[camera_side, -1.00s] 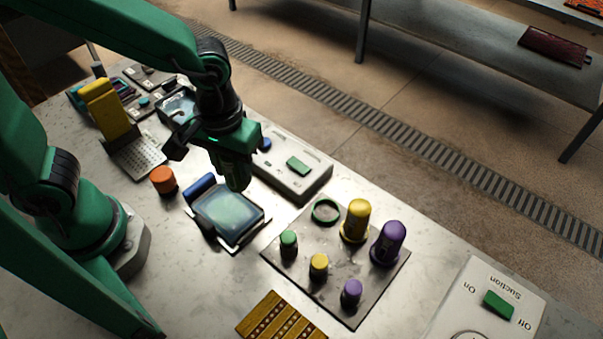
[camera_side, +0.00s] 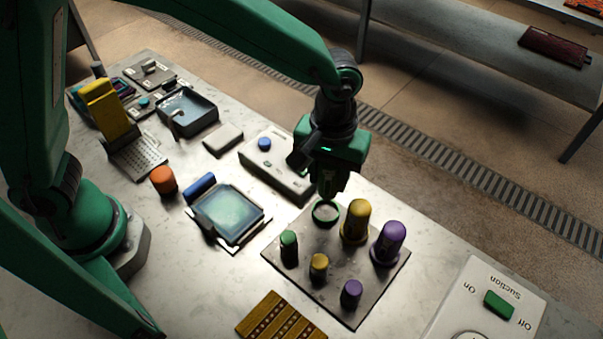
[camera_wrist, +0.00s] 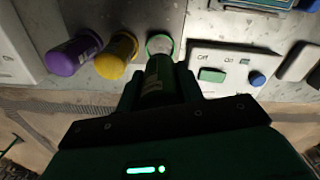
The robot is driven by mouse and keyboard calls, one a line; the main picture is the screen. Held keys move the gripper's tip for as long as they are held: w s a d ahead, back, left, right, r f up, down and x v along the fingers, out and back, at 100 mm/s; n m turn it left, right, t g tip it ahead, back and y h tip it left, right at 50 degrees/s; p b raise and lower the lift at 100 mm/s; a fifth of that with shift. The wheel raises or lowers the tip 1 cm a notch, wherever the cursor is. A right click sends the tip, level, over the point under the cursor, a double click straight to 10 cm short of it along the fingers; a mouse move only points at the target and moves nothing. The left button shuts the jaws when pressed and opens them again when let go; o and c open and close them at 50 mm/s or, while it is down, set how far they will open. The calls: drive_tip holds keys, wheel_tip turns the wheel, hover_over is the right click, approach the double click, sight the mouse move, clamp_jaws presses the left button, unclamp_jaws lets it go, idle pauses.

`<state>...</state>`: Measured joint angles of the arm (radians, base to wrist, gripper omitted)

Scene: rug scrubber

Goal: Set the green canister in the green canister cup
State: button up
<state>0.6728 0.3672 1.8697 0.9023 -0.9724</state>
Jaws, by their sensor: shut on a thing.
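The green canister (camera_wrist: 155,75) is held between the fingers of my gripper (camera_wrist: 160,88), with its far end toward the green canister cup. The cup is a green ring (camera_side: 325,213) at the back corner of a grey plate (camera_side: 335,268); it also shows in the wrist view (camera_wrist: 160,40). In the side view my gripper (camera_side: 327,188) is just above and slightly behind the cup, pointing down. The canister's lower end appears close to the ring; whether it touches or enters it I cannot tell.
A yellow canister (camera_side: 355,222) and a purple canister (camera_side: 388,243) stand right of the cup. Small green (camera_side: 288,247), yellow (camera_side: 318,267) and purple (camera_side: 351,293) capped pieces stand in front. A grey switch box (camera_side: 275,170) lies left of the gripper.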

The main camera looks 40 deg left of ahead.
sight(327, 197)
drive_tip(key=shift+f, duration=0.2)
drive_tip(key=shift+f, duration=2.65)
drive_tip(key=shift+f, duration=0.6)
drive_tip(key=o, duration=1)
drive_tip(key=shift+r, duration=0.15)
drive_tip(key=shift+r, duration=3.8)
drive_tip(key=shift+r, duration=0.25)
